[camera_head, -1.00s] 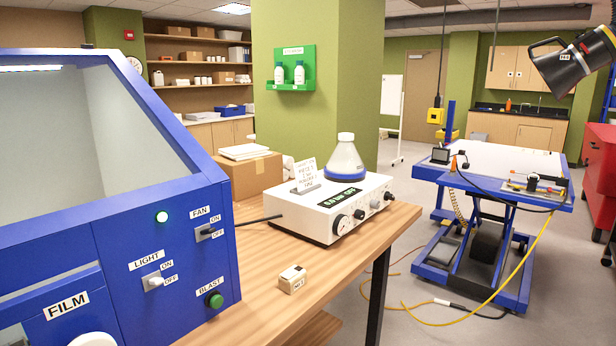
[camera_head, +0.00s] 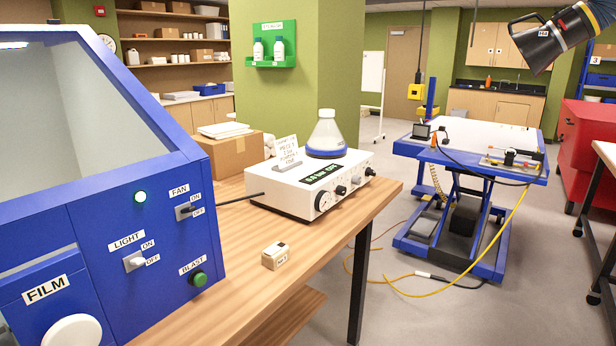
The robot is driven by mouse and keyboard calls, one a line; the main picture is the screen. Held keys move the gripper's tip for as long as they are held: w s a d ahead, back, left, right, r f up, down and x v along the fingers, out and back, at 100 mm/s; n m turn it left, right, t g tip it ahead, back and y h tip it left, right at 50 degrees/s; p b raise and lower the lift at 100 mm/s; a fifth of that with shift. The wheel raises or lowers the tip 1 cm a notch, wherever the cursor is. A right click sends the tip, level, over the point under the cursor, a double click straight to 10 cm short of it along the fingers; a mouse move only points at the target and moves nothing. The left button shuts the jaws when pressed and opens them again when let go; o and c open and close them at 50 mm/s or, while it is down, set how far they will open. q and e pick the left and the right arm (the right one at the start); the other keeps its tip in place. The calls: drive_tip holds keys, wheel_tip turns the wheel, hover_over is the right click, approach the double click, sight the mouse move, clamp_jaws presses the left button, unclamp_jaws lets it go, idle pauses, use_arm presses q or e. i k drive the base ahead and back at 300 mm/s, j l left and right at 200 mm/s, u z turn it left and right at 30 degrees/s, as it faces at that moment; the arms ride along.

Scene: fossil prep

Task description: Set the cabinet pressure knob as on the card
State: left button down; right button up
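The white cabinet unit (camera_head: 285,204) stands on the wooden bench, with a black display (camera_head: 323,172) showing green text that looks like "0.0 bar OFF". A round dial (camera_head: 324,200) and several dark knobs, one of them here (camera_head: 341,190), sit on its front; which is the pressure knob I cannot tell. A small white card (camera_head: 286,150) with printed lines stands on top of the unit; its words are too small to read surely. Neither gripper shows in the view.
A blue cabinet (camera_head: 130,240) with FAN, LIGHT and BLAST controls fills the left. A small box (camera_head: 275,256) lies near the front of the bench (camera_head: 225,298). A cardboard box (camera_head: 229,153) is behind. A blue lift table (camera_head: 470,160) and yellow hose (camera_head: 511,235) are right; floor between is partly clear.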

sight(341, 191)
drive_tip(key=i+l, duration=0.15)
drive_tip(key=l, duration=0.25)
drive_tip(key=i+l, duration=0.15)
drive_tip(key=l, duration=0.25)
drive_tip(key=i+l, duration=0.15)
drive_tip(key=l, duration=0.2)
drive_tip(key=u, duration=0.05)
